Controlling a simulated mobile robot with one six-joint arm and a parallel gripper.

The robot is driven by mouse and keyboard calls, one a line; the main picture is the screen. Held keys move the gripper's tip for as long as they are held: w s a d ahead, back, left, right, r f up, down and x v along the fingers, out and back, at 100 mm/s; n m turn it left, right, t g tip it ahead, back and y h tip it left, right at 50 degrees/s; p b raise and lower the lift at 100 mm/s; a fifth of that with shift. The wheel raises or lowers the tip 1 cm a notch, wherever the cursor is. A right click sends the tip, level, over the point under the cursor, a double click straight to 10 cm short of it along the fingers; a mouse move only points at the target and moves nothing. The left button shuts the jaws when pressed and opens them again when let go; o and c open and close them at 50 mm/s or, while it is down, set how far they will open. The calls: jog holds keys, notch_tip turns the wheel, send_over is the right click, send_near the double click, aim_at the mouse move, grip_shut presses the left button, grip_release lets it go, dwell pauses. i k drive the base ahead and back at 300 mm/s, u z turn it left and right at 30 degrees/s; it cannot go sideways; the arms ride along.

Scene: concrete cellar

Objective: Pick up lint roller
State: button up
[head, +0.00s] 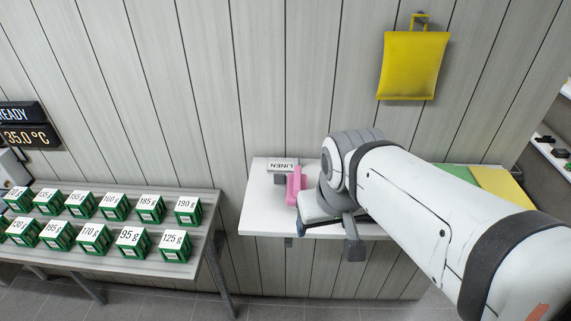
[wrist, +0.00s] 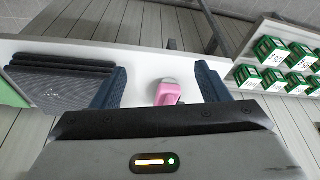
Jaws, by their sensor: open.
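The lint roller (head: 295,184) is the pink item on the white shelf, just left of my wrist in the head view. In the wrist view the pink lint roller (wrist: 168,93) shows a pale grey far end, and its near part is cut off by my gripper body. My gripper (wrist: 160,70) is open, with its two dark blue fingers apart on either side of the roller in that view. I cannot tell how high the fingers are above the shelf. My arm hides part of the shelf in the head view.
The white shelf (head: 262,213) carries a LINEN label (head: 283,165). A dark folded stack (wrist: 60,82) lies left of my fingers in the wrist view. Green and yellow cloths (head: 503,184) lie at the shelf's right. A yellow cloth (head: 413,66) hangs above. Green weight boxes (head: 187,211) stand on the left bench.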

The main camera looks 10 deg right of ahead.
aim_at(297, 182)
jog(key=z, duration=1.45)
jog(key=k, duration=1)
jog(key=u, duration=0.85)
jog(key=i, duration=1)
jog(key=u, duration=0.1)
